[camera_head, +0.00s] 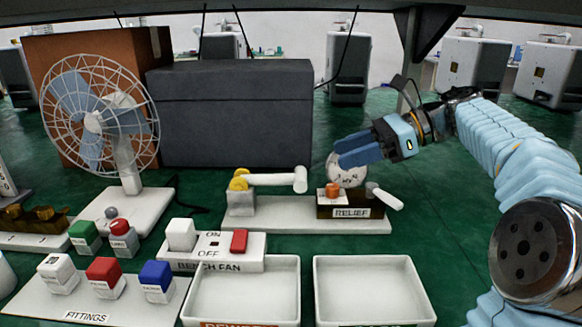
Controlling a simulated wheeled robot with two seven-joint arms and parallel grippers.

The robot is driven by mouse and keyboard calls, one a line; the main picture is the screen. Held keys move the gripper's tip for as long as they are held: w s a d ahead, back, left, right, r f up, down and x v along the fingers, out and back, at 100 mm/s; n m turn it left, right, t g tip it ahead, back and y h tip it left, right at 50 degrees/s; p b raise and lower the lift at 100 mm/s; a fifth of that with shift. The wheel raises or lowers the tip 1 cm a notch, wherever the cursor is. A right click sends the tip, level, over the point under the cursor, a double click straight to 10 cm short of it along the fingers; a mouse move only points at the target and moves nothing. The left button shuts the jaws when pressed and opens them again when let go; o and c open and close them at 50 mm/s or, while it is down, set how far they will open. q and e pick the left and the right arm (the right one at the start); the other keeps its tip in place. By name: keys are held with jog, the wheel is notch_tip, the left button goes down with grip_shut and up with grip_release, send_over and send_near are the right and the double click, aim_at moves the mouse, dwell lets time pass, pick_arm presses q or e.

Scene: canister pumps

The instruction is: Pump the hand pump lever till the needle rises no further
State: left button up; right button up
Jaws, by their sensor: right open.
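The hand pump stands on a pale base plate (300,224) in the middle of the head view. Its white lever (270,180) lies about level, from a yellow pivot at the left to a thick end at the right. A round dial gauge (347,176) stands behind the plate's right part; my right gripper hides its upper part, and I cannot read the needle. My right gripper (340,153) is open and empty, above and right of the lever's end, apart from it. My left gripper is not in view.
A RELIEF block (351,212) with an orange knob and a white handle sits right of the lever. A caged fan (100,115), a BENCH FAN switch box (212,252), two white trays (243,290) and a FITTINGS board (86,307) are around. A dark grey case (237,115) stands behind.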

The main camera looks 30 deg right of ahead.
aim_at(288, 175)
jog(key=b+x, duration=0.1)
jog(key=x, duration=1.2)
jog(key=shift+s, duration=0.2)
grip_shut()
